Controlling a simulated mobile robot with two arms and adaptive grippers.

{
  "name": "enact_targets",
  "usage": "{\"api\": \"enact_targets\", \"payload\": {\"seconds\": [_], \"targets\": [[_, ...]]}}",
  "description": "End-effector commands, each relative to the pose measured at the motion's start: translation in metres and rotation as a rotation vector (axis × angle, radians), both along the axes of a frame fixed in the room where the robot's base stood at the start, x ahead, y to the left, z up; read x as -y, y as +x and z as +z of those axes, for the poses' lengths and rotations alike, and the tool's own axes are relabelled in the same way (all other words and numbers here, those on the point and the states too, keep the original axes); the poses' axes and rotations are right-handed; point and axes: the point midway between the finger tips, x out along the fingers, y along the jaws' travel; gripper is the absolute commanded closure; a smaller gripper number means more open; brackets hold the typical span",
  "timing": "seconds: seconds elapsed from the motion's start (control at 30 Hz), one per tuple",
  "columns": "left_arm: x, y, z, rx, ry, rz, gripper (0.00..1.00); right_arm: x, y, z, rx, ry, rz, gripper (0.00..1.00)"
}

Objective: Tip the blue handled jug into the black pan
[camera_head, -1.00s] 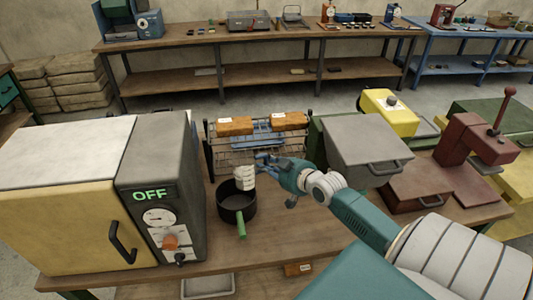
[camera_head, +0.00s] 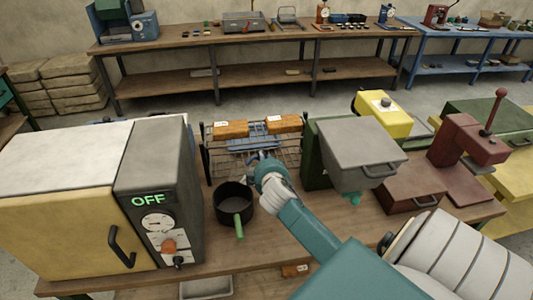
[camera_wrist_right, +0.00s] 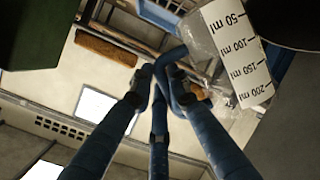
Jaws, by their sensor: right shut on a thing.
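The black pan (camera_head: 228,214) with a green handle (camera_head: 239,226) sits on the wooden bench beside the OFF cabinet; its dark inside makes the contents hard to tell. My right gripper (camera_head: 257,161) is up and behind the pan's right rim. In the right wrist view its blue fingers (camera_wrist_right: 162,80) are shut on the blue handle of the jug (camera_wrist_right: 234,45). The jug is clear with a white millilitre scale and appears tilted there, next to the dark pan edge (camera_wrist_right: 292,18). In the head view I cannot make out the jug; the gripper seems to hide it. My left gripper is not in view.
A wire rack (camera_head: 279,155) with orange-brown blocks (camera_head: 231,129) stands behind the gripper. A grey cabinet (camera_head: 150,180) marked OFF is left of the pan. A grey hopper box (camera_head: 355,150) is to the right. Some bench in front of the pan is bare.

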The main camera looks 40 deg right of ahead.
Motion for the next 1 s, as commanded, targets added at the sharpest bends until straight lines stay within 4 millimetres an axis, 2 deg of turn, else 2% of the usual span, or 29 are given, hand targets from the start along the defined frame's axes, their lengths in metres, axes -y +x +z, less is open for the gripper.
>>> {"api": "enact_targets", "payload": {"seconds": [0.03,0.27,0.33,0.7,1.0], "targets": [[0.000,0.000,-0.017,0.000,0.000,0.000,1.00,-0.008,0.004,-0.009,-0.023,-0.063,0.004,1.00],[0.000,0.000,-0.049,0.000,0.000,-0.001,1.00,-0.035,0.015,-0.006,-0.164,-0.414,0.003,1.00],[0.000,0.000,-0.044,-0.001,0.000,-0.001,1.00,-0.044,0.019,0.004,-0.196,-0.487,0.002,1.00],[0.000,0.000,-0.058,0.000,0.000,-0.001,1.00,-0.088,0.036,0.017,-0.349,-0.862,0.000,1.00],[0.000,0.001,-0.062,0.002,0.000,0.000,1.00,-0.102,0.042,0.022,-0.398,-0.981,0.000,1.00]]}}
